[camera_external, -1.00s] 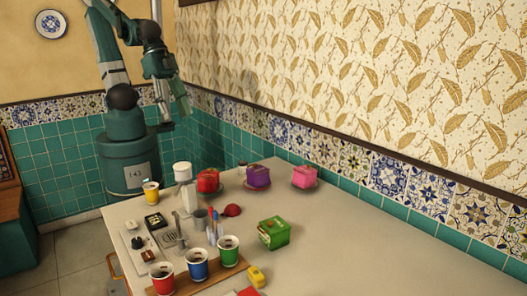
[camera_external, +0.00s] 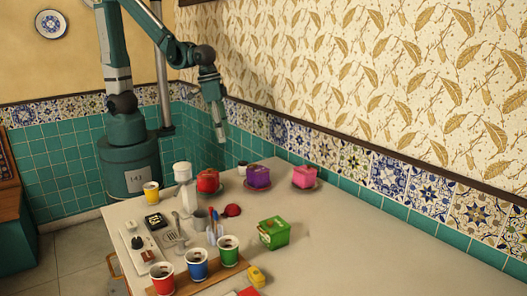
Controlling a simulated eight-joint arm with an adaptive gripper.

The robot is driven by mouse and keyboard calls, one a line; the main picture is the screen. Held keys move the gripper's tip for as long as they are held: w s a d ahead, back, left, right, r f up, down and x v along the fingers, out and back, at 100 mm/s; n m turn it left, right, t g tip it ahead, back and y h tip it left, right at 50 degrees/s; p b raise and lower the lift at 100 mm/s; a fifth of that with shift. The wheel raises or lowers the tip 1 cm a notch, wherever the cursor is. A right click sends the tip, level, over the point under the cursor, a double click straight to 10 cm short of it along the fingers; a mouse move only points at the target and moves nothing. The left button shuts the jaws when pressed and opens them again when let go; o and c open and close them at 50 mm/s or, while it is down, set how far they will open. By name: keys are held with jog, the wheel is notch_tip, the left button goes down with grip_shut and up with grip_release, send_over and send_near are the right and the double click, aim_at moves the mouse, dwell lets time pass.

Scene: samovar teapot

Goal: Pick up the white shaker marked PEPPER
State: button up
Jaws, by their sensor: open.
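No marking PEPPER can be read at this size, and I cannot tell for sure which thing is the shaker. A white upright thing with a rounded top (camera_external: 183,173) stands at the back left of the table; its kind is unclear. My gripper (camera_external: 221,139) hangs pointing down, high over the back of the table near the tiled wall. It is open, appears empty, and is apart from everything on the table.
Red (camera_external: 208,181), purple (camera_external: 258,176) and pink (camera_external: 304,177) lidded pots stand along the back. A green box (camera_external: 274,233) stands mid-table. Red (camera_external: 162,278), blue (camera_external: 197,265) and green (camera_external: 229,250) cups stand in front on a wooden board. The table's right side is clear.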

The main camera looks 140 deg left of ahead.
aim_at(243, 163)
jog(key=s+a+f+n, duration=0.2)
jog(key=a+f, duration=0.2)
jog(key=s+a+f+n+g+b, duration=0.1)
jog(key=s+a+f+n, duration=0.1)
jog(key=a+f, duration=0.2)
jog(key=s+a+f+n+g+h, duration=0.1)
jog(key=a+f, duration=0.3)
jog(key=a, duration=0.1)
jog(key=shift+s+f+n+b, duration=0.3)
jog(key=shift+s+n, duration=0.1)
jog(key=shift+f, duration=0.15)
jog(key=shift+f, duration=1.15)
jog(key=shift+f, duration=0.15)
jog(key=shift+s+f+b, duration=0.1)
jog(key=shift+f+b, duration=0.65)
jog(key=shift+f, duration=1.7)
jog(key=c, duration=1)
